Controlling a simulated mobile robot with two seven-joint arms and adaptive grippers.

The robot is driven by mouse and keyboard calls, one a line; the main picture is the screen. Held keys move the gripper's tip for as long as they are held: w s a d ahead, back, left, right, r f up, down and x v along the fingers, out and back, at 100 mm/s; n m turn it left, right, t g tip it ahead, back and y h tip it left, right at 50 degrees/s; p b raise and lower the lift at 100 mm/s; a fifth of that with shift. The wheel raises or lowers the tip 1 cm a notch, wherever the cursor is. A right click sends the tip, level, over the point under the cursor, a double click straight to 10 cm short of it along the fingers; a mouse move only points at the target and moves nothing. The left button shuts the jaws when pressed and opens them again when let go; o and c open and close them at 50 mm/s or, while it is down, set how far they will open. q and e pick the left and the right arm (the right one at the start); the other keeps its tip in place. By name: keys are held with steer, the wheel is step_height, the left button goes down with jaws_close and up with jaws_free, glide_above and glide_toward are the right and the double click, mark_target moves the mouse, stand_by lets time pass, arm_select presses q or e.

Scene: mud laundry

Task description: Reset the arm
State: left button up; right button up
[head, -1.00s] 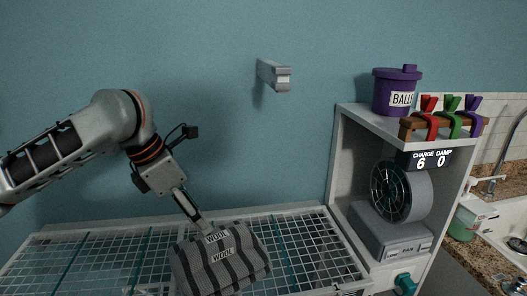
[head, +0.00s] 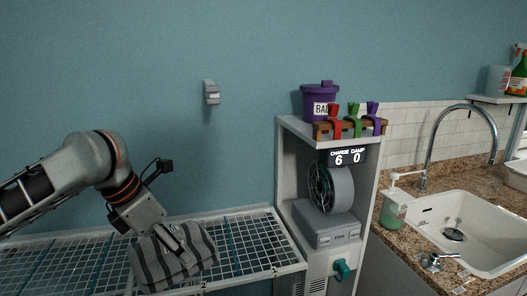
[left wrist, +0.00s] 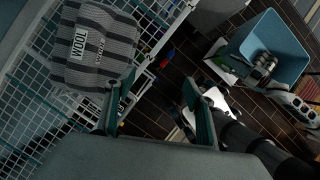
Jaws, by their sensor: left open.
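My left arm comes in from the left in the head view, bent downward. Its gripper (head: 178,242) is over the near side of a grey and dark striped bundle (head: 204,250) lying on a white wire rack (head: 262,232). In the left wrist view the two fingers (left wrist: 160,103) are apart with nothing between them. The striped bundle (left wrist: 95,42), with WOOL labels, lies beside the left finger. Whether the finger touches it I cannot tell. My right gripper is in neither view.
Right of the rack stands a grey cabinet (head: 293,126) with a fan (head: 340,190), a purple tub (head: 318,107) and coloured clips on top. A sink (head: 465,225) is further right. A blue bin (left wrist: 290,42) shows on the dark floor. A wall bracket (head: 211,95) hangs above.

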arm_select(q)
steer(key=s+d+f+n+t+h, duration=0.1)
steer(key=d+f+n+t, duration=0.15)
steer(key=f+n, duration=0.6)
steer(key=s+d+f+n+t, duration=0.1)
steer(key=d+f+n+t, duration=0.15)
steer(key=f+n, duration=0.6)
steer(key=s+a+f+n+g+y, duration=0.1)
steer(key=s+a+f+n+y, duration=0.45)
steer(key=s+a+n, duration=0.45)
steer(key=s+a+f+n+y, duration=0.4)
steer(key=s+a+f+n, duration=0.25)
steer(key=a+n, duration=0.55)
steer(key=d+f+n+t+h, duration=0.2)
steer(key=d+f+h, duration=0.5)
steer(key=d+f, duration=0.6)
step_height(320, 180, down, 2)
steer(key=shift+t, duration=0.6)
steer(key=c, duration=0.7)
steer(key=shift+s, duration=0.15)
steer(key=shift+c, duration=0.3)
